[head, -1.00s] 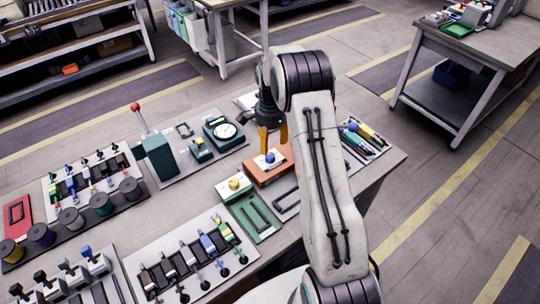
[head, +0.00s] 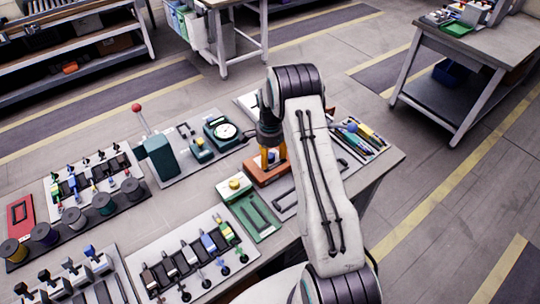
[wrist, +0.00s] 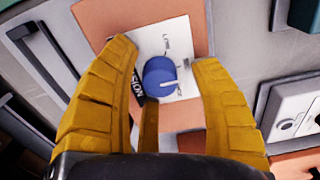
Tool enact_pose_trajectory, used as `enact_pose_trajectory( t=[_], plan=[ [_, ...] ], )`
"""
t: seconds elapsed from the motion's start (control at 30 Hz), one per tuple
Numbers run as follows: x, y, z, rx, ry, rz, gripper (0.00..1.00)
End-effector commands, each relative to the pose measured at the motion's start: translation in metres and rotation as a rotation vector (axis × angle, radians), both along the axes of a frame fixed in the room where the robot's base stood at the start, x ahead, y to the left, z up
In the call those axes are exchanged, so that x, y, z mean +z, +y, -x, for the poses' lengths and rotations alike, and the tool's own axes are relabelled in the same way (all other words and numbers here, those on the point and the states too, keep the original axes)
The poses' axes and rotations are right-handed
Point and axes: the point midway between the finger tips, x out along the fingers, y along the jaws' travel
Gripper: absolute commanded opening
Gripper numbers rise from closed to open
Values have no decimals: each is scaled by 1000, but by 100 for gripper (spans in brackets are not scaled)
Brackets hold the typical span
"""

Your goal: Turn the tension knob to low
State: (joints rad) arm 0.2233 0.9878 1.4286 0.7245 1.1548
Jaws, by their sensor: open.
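The tension knob is a round blue knob (wrist: 158,74) with a white pointer line, on a white plate (wrist: 172,40) on an orange-brown box. The line points to the lower right in the wrist view; the small scale labels are too blurred to read surely. A black label ending in "SION" is partly hidden by a finger. My gripper (wrist: 165,58) is open, with its yellow fingers on either side of the knob; contact cannot be told. In the head view my gripper (head: 273,160) is lowered over the orange-brown box (head: 262,179), and the knob is mostly hidden.
A green box with a yellow knob (head: 235,185) stands just left of the orange-brown box. A tray of coloured tools (head: 360,141) lies right of my arm. A dial gauge (head: 222,130) sits behind to the left. Several clamps and spools fill the left bench.

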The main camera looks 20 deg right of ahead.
Motion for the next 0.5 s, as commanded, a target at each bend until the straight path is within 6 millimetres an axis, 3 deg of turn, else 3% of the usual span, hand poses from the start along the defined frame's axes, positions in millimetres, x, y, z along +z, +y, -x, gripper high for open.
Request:
enact_pose_trajectory(
  t=[0.07,0.5],
  plan=[
    [0,0,0,0,0,0,60],
    [0,0,0,0,1,0,20]
  ],
)
